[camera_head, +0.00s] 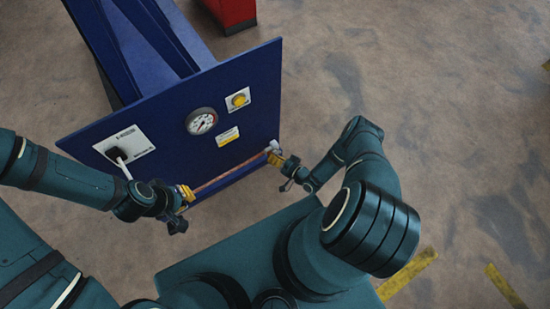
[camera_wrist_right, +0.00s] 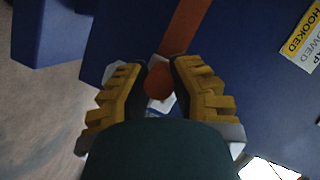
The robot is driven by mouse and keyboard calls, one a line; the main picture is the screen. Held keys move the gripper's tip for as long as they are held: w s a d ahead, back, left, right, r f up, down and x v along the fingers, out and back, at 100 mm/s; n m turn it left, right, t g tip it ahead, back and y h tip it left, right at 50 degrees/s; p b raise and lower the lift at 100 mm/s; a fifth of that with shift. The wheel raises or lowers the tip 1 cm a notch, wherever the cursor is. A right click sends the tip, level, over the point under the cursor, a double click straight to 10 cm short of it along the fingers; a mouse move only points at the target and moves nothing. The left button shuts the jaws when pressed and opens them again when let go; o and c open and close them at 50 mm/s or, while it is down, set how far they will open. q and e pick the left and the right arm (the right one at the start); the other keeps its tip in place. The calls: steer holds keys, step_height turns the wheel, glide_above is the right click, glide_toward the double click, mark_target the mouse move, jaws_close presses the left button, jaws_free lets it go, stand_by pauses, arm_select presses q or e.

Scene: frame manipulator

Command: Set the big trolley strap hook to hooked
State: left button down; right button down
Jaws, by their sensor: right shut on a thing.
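The orange-red strap (camera_head: 228,172) runs along the lower part of the blue panel (camera_head: 165,110), with its right end at my right gripper. My right gripper (camera_head: 274,156) is at the panel's lower right. In the right wrist view its yellow fingers (camera_wrist_right: 159,88) are shut on the strap hook, whose rounded orange-red part (camera_wrist_right: 158,80) shows between them with a pale piece beside it. The strap (camera_wrist_right: 186,25) leads away beyond it. My left gripper (camera_head: 186,195) is at the strap's left end; whether it is open or shut is unclear. The hook's catch cannot be made out.
The panel carries a round gauge (camera_head: 201,121), a yellow button (camera_head: 239,99), a black switch (camera_head: 117,155) on a white plate, and a yellow-white label (camera_head: 228,137). Open floor (camera_head: 440,110) lies to the right.

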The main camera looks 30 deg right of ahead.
steer(key=shift+d+f, duration=0.1)
steer(key=shift+d, duration=0.05)
steer(key=c, duration=0.8)
jaws_free()
step_height(320, 180, up, 10)
steer(key=shift+r, duration=0.1)
